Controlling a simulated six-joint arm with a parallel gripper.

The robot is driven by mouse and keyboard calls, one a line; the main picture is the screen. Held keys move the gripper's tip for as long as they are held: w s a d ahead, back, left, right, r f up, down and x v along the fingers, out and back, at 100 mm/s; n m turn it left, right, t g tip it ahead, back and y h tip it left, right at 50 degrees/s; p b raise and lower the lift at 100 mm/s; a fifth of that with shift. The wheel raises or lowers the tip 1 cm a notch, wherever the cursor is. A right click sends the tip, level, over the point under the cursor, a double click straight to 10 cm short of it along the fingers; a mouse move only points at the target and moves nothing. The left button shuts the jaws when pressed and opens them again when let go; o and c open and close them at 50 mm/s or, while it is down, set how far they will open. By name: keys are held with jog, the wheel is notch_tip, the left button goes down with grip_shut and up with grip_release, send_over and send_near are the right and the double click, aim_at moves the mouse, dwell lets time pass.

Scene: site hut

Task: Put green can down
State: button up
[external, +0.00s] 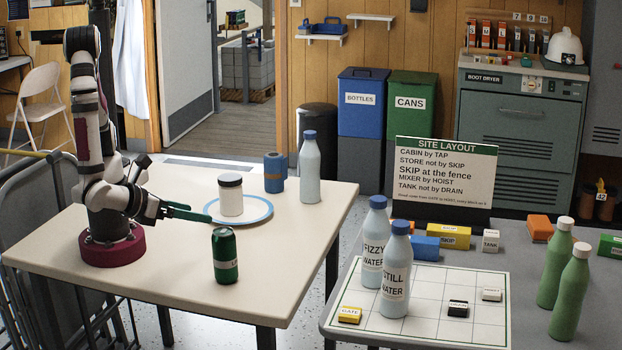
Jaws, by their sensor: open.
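The exact gap in depth cannot be told from this one view.
A white jar (230,196) stands on a blue-rimmed plate (262,218) just right of my gripper. The table right of the can is clear. A grey table (345,318) with bottles is at right.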

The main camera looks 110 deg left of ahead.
jog(key=s+a+r+n+g+h, duration=0.3)
jog(key=s+n, duration=0.3)
jog(key=n, duration=0.3)
jog(key=s+a+r+n+g+h, duration=0.4)
jog(key=s+a+r+n+h, duration=0.1)
jog(key=n, duration=0.4)
jog(key=shift+s+a+n+h, duration=0.3)
jog(key=shift+s+a+h, duration=0.1)
jog(key=shift+s, duration=0.5)
jog(key=shift+r, duration=0.1)
